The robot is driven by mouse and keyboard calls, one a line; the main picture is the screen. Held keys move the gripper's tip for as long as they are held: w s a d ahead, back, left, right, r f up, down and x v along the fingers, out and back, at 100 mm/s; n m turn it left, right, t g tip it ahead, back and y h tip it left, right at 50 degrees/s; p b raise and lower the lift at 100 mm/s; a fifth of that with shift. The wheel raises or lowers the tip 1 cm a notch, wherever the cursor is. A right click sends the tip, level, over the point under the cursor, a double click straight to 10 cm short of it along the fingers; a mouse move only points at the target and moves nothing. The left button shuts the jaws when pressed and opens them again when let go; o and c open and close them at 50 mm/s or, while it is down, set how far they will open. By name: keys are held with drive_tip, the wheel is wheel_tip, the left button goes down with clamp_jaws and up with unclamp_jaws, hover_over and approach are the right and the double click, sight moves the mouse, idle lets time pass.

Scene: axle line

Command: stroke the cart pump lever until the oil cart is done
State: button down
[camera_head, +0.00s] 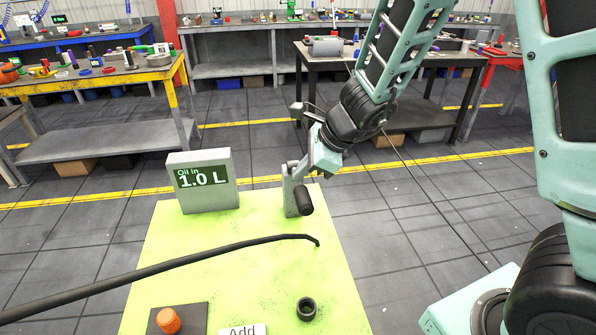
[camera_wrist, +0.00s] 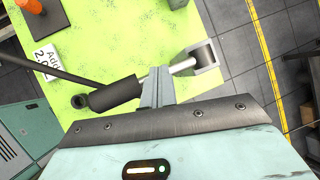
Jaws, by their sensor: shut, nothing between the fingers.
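The pump lever stands at the back right of the yellow-green oil cart top (camera_head: 250,262). It has a grey bracket (camera_head: 289,195) and a black grip (camera_head: 305,200) that points toward me. In the wrist view the black grip (camera_wrist: 116,97) sits on a silver rod, with the bracket (camera_wrist: 203,58) at its far end. My gripper (camera_head: 306,168) is shut and empty at the lever; its fingers (camera_wrist: 157,84) overlap the rod in the wrist view. I cannot tell if they touch it. A grey display (camera_head: 205,200) reads "Oil in 1.0 L".
A black hose (camera_head: 190,261) arches over the cart top. A dark open ring (camera_head: 306,309), an orange cap (camera_head: 168,320) and an "Add" sign (camera_head: 243,330), partly cut off, are at the near side. Workbenches (camera_head: 90,80) stand behind, with open floor between.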

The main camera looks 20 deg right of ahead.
drive_tip(key=shift+s+f+b, duration=0.25)
drive_tip(key=shift+f+b, duration=0.4)
drive_tip(key=shift+b, duration=0.1)
idle(0.6)
drive_tip(key=shift+r, duration=0.15)
drive_tip(key=shift+w+d+r+p, duration=0.1)
drive_tip(key=shift+w+r+p, duration=0.2)
drive_tip(key=shift+r+p, duration=0.55)
drive_tip(key=shift+w+a+r+p, duration=0.1)
drive_tip(key=shift+w+r+p, duration=0.15)
drive_tip(key=shift+r+p, duration=0.55)
drive_tip(key=shift+w+d+r+p, duration=0.1)
drive_tip(key=shift+w+r+p, duration=0.2)
drive_tip(key=shift+r+p, duration=0.55)
drive_tip(key=r+p, duration=0.1)
drive_tip(key=w+r+p, duration=0.1)
drive_tip(key=r+p, duration=0.2)
drive_tip(key=shift+w+d+r+p, duration=0.15)
drive_tip(key=shift+w+r+p, duration=0.1)
drive_tip(key=shift+w+p, duration=0.1)
idle(3.1)
